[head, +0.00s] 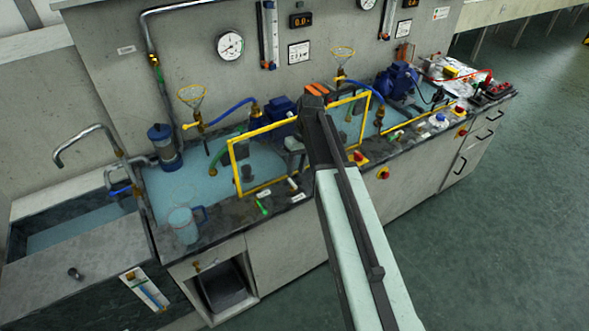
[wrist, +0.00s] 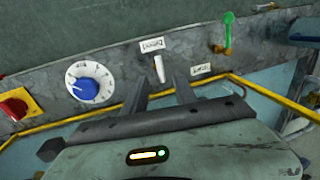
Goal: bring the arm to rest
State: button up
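My gripper (wrist: 160,84) is open in the wrist view, its two dark fingers apart with nothing held between them. A white toggle lever (wrist: 160,69) stands on the grey panel just beyond the fingertips, seen through the gap; I cannot tell how close it is. In the head view my arm reaches over the front of the bench, and its dark end link mostly hides the gripper. The white lever (head: 293,184) also shows there on the bench front, beside a label.
A yellow frame (head: 235,170) stands around the gripper area. Near it are a blue dial knob (wrist: 84,88), a red stop button (wrist: 14,108) and a green-handled valve (wrist: 228,30). A jug (head: 184,225) stands left. The floor (head: 500,220) at right is clear.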

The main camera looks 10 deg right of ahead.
jog(key=r, duration=0.1)
jog(key=r+p, duration=0.1)
jog(key=shift+w+d+r, duration=0.1)
jog(key=shift+d+r, duration=0.15)
jog(key=shift+r, duration=0.15)
jog(key=shift+s+a, duration=0.5)
jog(key=shift+a, duration=0.4)
jog(key=s+m+h, duration=0.2)
jog(key=s+m, duration=0.1)
jog(key=s, duration=1.1)
jog(key=shift+s+a+f+m+t, duration=0.2)
jog(key=shift+a+f+m+t, duration=0.05)
jog(key=shift+a+m+t, duration=0.15)
